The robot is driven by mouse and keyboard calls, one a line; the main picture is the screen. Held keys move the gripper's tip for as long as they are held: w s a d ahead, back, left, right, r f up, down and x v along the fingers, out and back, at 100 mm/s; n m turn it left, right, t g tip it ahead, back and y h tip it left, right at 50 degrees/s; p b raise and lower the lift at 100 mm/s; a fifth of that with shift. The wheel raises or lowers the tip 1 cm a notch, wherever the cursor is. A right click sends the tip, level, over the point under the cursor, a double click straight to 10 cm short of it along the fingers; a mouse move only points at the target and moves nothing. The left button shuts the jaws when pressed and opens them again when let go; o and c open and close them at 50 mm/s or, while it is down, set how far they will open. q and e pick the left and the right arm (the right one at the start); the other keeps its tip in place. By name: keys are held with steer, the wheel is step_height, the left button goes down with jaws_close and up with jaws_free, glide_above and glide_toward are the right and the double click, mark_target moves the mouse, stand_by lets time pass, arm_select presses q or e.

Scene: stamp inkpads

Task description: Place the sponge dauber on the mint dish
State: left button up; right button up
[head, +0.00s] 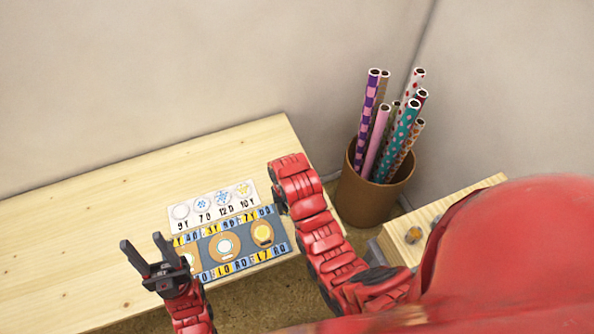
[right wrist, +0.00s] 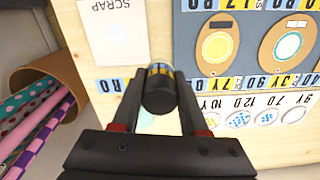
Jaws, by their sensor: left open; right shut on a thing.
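My right gripper (right wrist: 159,88) is shut on a short dark cylinder with a yellow-and-blue patterned band, apparently the sponge dauber (right wrist: 159,98). In the head view my right arm hides this gripper and the dauber. A round dish with a pale, mint-edged pad (right wrist: 288,46) lies on the dark panel, up and to the right of the dauber in the right wrist view; it appears to be the pale dish (head: 225,246) in the head view. A pale green patch (right wrist: 147,123) shows partly behind the dauber; I cannot tell what it is. My left gripper (head: 147,250) is open and empty.
A yellow dish (right wrist: 216,46) sits beside the pale one. A white card (head: 212,204) with round prints lies behind the panel (head: 208,250). A white SCRAP sheet (right wrist: 113,32) lies on the wood. A brown cup (head: 367,200) of patterned tubes stands at the right. The table's left is clear.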

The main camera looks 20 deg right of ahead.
steer(key=shift+d, duration=0.15)
steer(key=w+d+b, duration=0.1)
steer(key=w+b, duration=0.2)
steer(key=w+d+f+b, duration=0.1)
steer(key=w+b, duration=0.2)
steer(key=w+d+b, duration=0.2)
steer(key=w+b, duration=0.1)
steer(key=w, duration=0.1)
steer(key=shift+f+b, duration=0.3)
steer(key=shift+b, duration=0.1)
steer(key=shift+w+d+r+p, duration=0.15)
steer(key=shift+w+d+r, duration=0.1)
steer(key=shift+w, duration=0.35)
steer(key=shift+w+d+r+p, duration=0.15)
steer(key=shift+w+d, duration=0.1)
steer(key=shift+w, duration=0.35)
steer(key=shift+w+d+f+p, duration=0.1)
steer(key=shift+w+d+p, duration=0.15)
steer(key=shift+w, duration=0.2)
steer(key=shift+w+d+f+p, duration=0.1)
steer(key=shift+w+d+p, duration=0.1)
steer(key=shift+w, duration=0.25)
steer(key=shift+f, duration=0.25)
steer(key=shift+f+p, duration=0.55)
steer(key=shift+f, duration=1)
